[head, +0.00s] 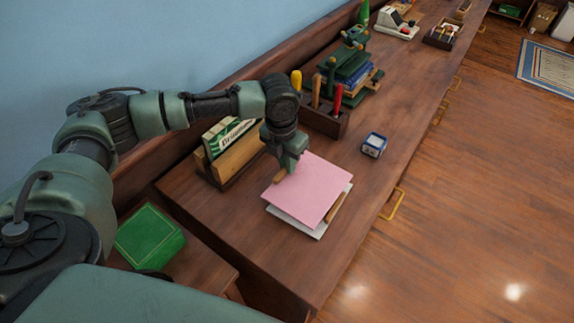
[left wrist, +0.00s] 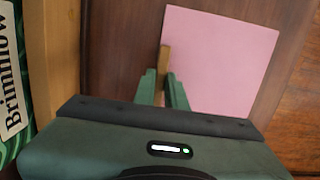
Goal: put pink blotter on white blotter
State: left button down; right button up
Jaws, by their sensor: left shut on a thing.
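The pink blotter (head: 312,188) is a flat pink sheet with a small wooden grip at its left edge. It lies or hovers over the white blotter (head: 318,233), covering most of it; I cannot tell whether they touch. The white blotter shows along the lower and right edges, with a wooden strip at its right side. My left gripper (head: 283,172) is shut on the pink blotter's wooden grip. In the left wrist view the pink blotter (left wrist: 220,60) extends beyond the fingers (left wrist: 166,82), and the white blotter is hidden. My right gripper is not in view.
A wooden holder with a green Brimnlow box (head: 230,135) stands left of the gripper. A tool rack (head: 322,120) stands behind, and a small blue-and-white box (head: 374,145) sits to the right. A green box (head: 149,237) is at lower left. The desk's front is clear.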

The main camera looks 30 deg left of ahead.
pick_arm(q)
jog(key=shift+f, duration=0.7)
jog(key=shift+f, duration=0.15)
jog(key=c, duration=1.5)
grip_release()
jog(key=shift+o, duration=0.2)
jog(key=shift+r, duration=0.55)
notch_tip(320, 180, up, 11)
jog(key=s+b, duration=0.1)
jog(key=shift+s, duration=0.2)
jog(key=shift+a, duration=0.1)
